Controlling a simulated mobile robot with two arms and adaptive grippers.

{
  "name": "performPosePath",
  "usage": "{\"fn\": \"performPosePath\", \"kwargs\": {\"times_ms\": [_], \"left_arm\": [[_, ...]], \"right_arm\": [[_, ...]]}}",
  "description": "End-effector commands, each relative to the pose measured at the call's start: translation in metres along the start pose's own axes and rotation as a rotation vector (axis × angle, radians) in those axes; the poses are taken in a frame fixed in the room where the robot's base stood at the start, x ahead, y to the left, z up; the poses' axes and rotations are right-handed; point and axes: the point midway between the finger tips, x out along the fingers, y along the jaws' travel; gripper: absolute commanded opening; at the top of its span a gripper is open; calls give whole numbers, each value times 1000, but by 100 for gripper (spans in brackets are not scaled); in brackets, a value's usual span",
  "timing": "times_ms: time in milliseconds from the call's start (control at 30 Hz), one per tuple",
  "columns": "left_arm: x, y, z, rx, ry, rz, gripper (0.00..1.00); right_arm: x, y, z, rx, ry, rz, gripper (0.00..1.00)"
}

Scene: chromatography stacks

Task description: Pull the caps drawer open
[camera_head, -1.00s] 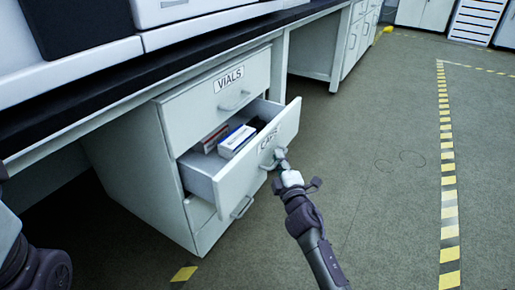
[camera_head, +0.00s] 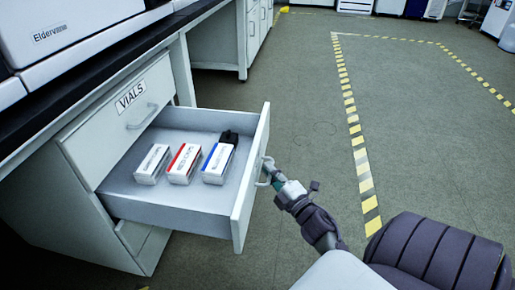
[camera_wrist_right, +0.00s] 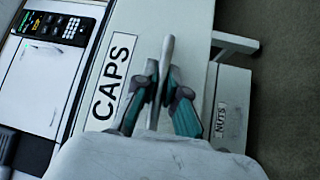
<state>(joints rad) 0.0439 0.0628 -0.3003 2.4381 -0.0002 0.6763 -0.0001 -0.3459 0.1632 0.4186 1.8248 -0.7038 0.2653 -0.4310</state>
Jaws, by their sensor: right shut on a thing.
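The caps drawer (camera_head: 190,212) stands far out from its cabinet in the head view, below the closed VIALS drawer (camera_head: 118,118). Its front faces right and shows its CAPS label (camera_wrist_right: 112,82) in the right wrist view. My right gripper (camera_head: 268,172) is shut on the caps drawer's handle (camera_wrist_right: 164,70), at the outer face of the drawer front. In the wrist view its fingers (camera_wrist_right: 160,95) close around the bar. My left gripper is not in view.
Three small boxes, one white (camera_head: 153,164), one red-striped (camera_head: 185,163) and one blue-striped (camera_head: 218,163), and a dark object (camera_head: 229,138) lie in the drawer. The black bench top (camera_head: 100,75) runs above. Open floor with yellow-black tape (camera_head: 360,165) lies to the right.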

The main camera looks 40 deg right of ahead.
Motion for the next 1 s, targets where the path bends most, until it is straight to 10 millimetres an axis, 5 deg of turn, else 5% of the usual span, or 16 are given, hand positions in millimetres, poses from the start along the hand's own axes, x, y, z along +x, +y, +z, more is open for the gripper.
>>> {"fn": "performPosePath", "kwargs": {"times_ms": [467, 500, 633, 1000], "left_arm": [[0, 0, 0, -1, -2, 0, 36], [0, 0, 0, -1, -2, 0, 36], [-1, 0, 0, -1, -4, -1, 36], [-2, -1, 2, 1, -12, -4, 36]], "right_arm": [[-5, 0, 4, 1, 1, -3, 0], [-5, 0, 4, 1, 1, -3, 13], [-5, 0, 4, 1, 0, -2, 35], [-8, 0, 4, 0, -1, -2, 36]]}}
